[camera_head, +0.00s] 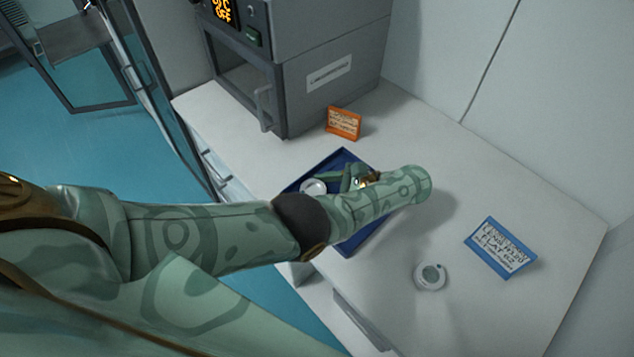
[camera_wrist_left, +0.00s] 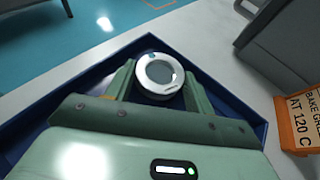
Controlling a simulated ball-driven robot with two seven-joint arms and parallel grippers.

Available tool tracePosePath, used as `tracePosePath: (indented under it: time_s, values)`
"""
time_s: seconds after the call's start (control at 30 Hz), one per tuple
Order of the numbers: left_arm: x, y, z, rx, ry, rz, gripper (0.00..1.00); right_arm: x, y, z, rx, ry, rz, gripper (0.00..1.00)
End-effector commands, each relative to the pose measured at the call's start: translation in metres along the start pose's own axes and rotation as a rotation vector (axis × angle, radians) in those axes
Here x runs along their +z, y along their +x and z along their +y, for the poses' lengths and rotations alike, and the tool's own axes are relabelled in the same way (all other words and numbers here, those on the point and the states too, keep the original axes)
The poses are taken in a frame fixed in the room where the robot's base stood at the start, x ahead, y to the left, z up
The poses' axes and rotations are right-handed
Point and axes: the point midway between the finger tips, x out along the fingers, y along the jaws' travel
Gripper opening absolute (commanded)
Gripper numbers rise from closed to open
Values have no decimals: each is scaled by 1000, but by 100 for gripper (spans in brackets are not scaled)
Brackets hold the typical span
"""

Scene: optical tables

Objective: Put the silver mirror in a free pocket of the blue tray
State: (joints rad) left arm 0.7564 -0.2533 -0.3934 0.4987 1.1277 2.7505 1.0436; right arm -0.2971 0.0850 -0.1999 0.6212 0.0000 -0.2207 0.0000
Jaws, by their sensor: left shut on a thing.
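A round silver-rimmed piece with a grey face, taken as the silver mirror (camera_wrist_left: 158,73), is between the fingertips of my left gripper (camera_wrist_left: 157,82). In the head view the mirror (camera_head: 312,187) shows as a pale disc at the left part of the blue tray (camera_head: 343,155). My left gripper (camera_head: 328,183) is shut on it over the tray, whose rim (camera_wrist_left: 95,68) surrounds it in the wrist view. I cannot tell whether the mirror touches the tray floor. My forearm hides much of the tray, and its pockets cannot be made out. My right gripper is not in view.
A second round white-rimmed piece (camera_head: 430,277) lies on the white bench (camera_head: 470,325) beside a blue sign (camera_head: 500,247). A grey oven (camera_head: 330,75) stands behind the tray, with an orange sign (camera_head: 343,123) near it. The bench right of my forearm is mostly clear.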

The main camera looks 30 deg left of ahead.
Motion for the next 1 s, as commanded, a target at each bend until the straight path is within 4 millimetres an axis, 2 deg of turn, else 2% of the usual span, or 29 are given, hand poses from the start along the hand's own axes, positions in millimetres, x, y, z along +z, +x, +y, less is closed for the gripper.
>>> tracePosePath:
  time_s: [0.1, 0.3, 0.33, 0.4, 0.7, 0.77, 1.0]
  values:
    - [-3, 2, 4, 10, 8, 4, 26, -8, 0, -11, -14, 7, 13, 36]
    - [-6, 3, 4, 10, 8, 4, 26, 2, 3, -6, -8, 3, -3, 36]
    - [-6, 3, 4, 10, 8, 4, 58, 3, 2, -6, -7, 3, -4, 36]
    - [-5, 3, 4, 11, 8, 4, 75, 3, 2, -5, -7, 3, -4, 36]
    - [-1, 1, 4, 10, 8, 4, 75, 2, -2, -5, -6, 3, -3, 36]
    - [-4, -7, 3, 10, 10, 6, 75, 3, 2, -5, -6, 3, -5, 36]
    - [-6, -54, 2, 1, 13, 4, 75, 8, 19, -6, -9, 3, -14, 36]
